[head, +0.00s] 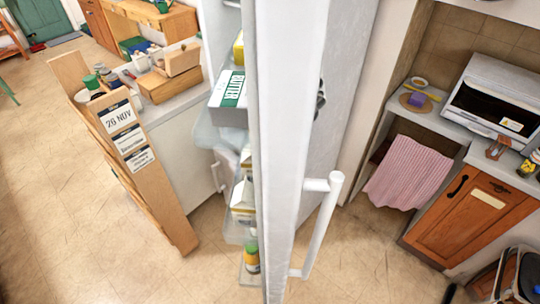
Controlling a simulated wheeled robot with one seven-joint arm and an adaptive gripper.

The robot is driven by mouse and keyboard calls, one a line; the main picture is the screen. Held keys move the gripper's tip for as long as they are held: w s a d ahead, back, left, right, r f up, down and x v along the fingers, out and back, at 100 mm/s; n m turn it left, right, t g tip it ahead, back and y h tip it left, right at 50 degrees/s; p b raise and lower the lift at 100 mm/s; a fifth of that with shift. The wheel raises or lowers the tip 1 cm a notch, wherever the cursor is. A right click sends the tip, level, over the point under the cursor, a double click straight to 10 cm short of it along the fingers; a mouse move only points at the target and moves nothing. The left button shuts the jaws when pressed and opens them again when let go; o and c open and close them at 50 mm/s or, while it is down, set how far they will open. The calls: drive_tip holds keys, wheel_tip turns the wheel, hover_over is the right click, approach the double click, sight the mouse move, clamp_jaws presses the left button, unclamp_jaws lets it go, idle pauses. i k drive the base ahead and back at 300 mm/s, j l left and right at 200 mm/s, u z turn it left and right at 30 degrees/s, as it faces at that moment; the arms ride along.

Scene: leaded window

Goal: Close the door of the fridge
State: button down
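The fridge door (287,130) stands open, its white free edge pointing towards me in the middle of the head view. Its white bar handle (322,225) is on the right face, towards the lower end. The door's inner shelves (236,228) show on the left side and hold cartons and a bottle (250,255) with a green and yellow label. The fridge body and its opening are mostly hidden behind the door. My gripper is not in view.
A wooden board with paper signs (119,116) and a cluttered counter stand left of the door. On the right are a toaster oven (495,103), a pink striped cloth (401,173) and a wooden cabinet (468,212). The floor (365,255) right of the handle is clear.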

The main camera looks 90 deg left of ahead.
sight(285, 40)
drive_tip(key=i+j+u, duration=0.15)
drive_tip(key=u, duration=0.3)
drive_tip(key=i+j+u, duration=0.1)
drive_tip(key=u, duration=0.35)
drive_tip(key=i+u, duration=0.25)
drive_tip(key=u, duration=0.25)
drive_tip(key=i+u, duration=0.2)
drive_tip(key=u, duration=0.25)
drive_tip(key=i+l+u, duration=0.15)
drive_tip(key=u, duration=0.3)
drive_tip(key=i+u, duration=0.15)
drive_tip(key=u, duration=0.3)
drive_tip(key=i+u, duration=0.2)
drive_tip(key=u, duration=0.25)
drive_tip(key=i+u, duration=0.15)
drive_tip(key=u, duration=0.3)
drive_tip(key=i+l+u, duration=0.15)
drive_tip(key=u, duration=0.3)
